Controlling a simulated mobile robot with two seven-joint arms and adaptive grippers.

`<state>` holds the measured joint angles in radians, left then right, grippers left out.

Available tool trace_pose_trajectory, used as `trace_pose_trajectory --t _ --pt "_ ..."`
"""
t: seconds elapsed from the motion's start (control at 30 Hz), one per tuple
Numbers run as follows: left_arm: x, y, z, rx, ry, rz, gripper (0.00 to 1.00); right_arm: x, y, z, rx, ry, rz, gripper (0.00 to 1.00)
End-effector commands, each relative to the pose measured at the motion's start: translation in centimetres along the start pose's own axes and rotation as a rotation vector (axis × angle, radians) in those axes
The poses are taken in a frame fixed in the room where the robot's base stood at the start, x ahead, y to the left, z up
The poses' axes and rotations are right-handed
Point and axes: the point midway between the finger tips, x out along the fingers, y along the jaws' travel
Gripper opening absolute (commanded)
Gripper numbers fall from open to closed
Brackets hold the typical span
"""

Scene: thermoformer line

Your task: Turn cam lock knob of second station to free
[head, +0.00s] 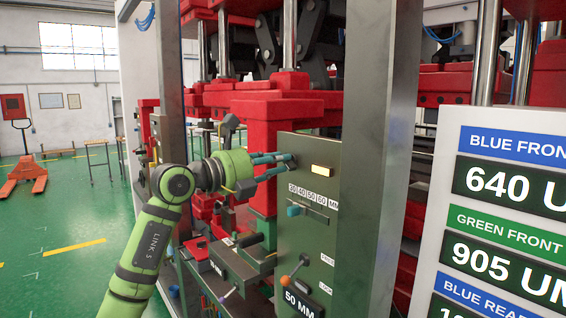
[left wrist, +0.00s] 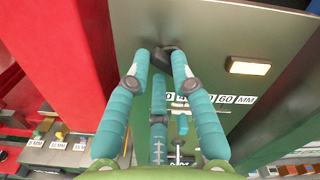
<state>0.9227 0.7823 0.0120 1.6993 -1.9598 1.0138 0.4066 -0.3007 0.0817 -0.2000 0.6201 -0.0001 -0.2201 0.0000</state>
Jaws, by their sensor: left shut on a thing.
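My left gripper (head: 283,162) reaches in from the left to the upper part of the grey-green station panel (head: 338,225). Its teal fingers are closed around a small dark knob (left wrist: 166,57) at the panel's face; the fingers partly hide it. The left gripper (left wrist: 163,62) also shows in the left wrist view. Lower on the panel, a lever with an orange ball (head: 285,280) is tilted, beside two small labels too blurred to read surely. My right gripper is not in view.
A lit amber lamp (head: 322,170) sits right of the knob. Below are a 30 to 60 MM scale and a teal slider (head: 293,211). A grey post (head: 375,150) stands close on the right, and red machine blocks (head: 285,105) stand behind.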

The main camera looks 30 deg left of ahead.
Motion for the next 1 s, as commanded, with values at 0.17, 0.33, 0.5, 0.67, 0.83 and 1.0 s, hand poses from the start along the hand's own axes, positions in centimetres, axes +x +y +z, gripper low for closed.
trace_pose_trajectory --t 0.17,0.33,0.5,0.67,0.83,1.0 --pt "0.5 0.1 -1.6 -0.174 0.04 0.002 0.0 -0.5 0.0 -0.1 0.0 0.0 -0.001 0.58" --pt "0.5 0.1 -1.7 -0.202 0.039 0.002 0.0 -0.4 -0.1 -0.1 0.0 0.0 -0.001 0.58" --pt "0.5 0.1 -1.7 -0.218 0.04 0.002 0.0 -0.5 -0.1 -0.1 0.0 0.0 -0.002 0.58" --pt "0.5 0.1 -1.8 -0.374 0.041 0.005 0.0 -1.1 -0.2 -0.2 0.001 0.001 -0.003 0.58" --pt "0.5 0.2 -2.0 -0.448 0.04 0.006 0.0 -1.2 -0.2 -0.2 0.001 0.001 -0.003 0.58" --pt "0.5 0.2 -2.0 -0.446 0.04 0.006 0.0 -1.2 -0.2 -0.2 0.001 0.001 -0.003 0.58"
